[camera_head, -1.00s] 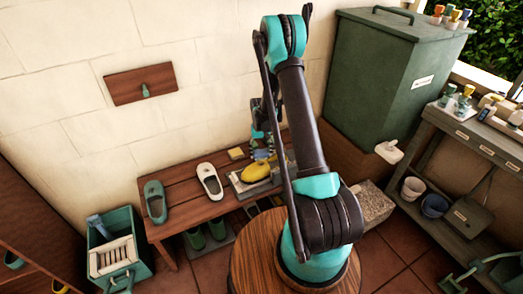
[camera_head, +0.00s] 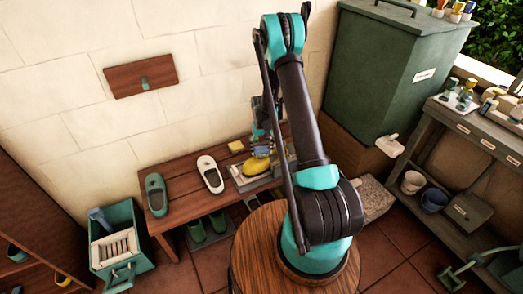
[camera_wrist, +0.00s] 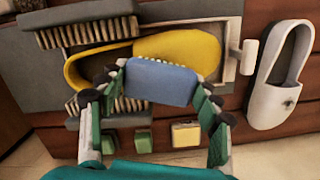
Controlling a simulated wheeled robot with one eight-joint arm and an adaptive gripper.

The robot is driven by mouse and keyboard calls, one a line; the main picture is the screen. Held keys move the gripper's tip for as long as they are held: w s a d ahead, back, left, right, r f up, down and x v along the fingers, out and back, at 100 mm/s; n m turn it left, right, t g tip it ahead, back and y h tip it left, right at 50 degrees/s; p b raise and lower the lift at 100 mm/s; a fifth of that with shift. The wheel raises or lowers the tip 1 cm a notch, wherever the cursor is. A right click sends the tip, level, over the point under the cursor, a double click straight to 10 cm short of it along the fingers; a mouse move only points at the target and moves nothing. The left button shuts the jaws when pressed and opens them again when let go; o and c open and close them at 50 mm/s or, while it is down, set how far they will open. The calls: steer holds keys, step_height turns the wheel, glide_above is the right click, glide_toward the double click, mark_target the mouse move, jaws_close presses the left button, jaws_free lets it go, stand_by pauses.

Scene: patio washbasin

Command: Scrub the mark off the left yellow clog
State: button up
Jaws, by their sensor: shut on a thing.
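The yellow clog (camera_wrist: 190,47) lies on its side-to-side length in a grey tray with bristle brushes (camera_wrist: 85,30) at one end; it also shows on the bench in the head view (camera_head: 257,166). My gripper (camera_wrist: 160,82) is shut on a blue block (camera_wrist: 158,84) with a pale bristly edge. The block is at the near side of the clog and overlaps it in the wrist view. I cannot tell whether it touches the clog. The block hides part of the clog, and no mark shows on the visible part.
On the wooden bench (camera_head: 180,204) stand a white clog (camera_head: 210,175) and a green clog (camera_head: 156,195). A yellow sponge (camera_wrist: 185,134) and small green blocks (camera_wrist: 143,141) lie beside the tray. A green bin (camera_head: 385,80) stands right of the bench.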

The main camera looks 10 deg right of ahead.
steer(key=shift+f, duration=0.65)
stand_by(0.4)
steer(key=shift+a, duration=0.15)
steer(key=shift+s+a+r, duration=0.1)
steer(key=shift+s+a, duration=0.15)
steer(key=shift+a, duration=0.3)
steer(key=shift+w+d, duration=0.25)
steer(key=shift+d, duration=0.45)
steer(key=shift+w+d, duration=0.2)
steer(key=shift+d, duration=0.5)
steer(key=shift+a, duration=0.15)
steer(key=shift+s+a, duration=0.25)
steer(key=shift+a, duration=0.4)
steer(key=shift+s+a, duration=0.2)
steer(key=shift+a, duration=0.4)
steer(key=shift+o, duration=0.2)
steer(key=shift+w+d, duration=0.25)
steer(key=shift+d, duration=0.45)
steer(key=shift+w+d, duration=0.2)
steer(key=shift+d, duration=0.5)
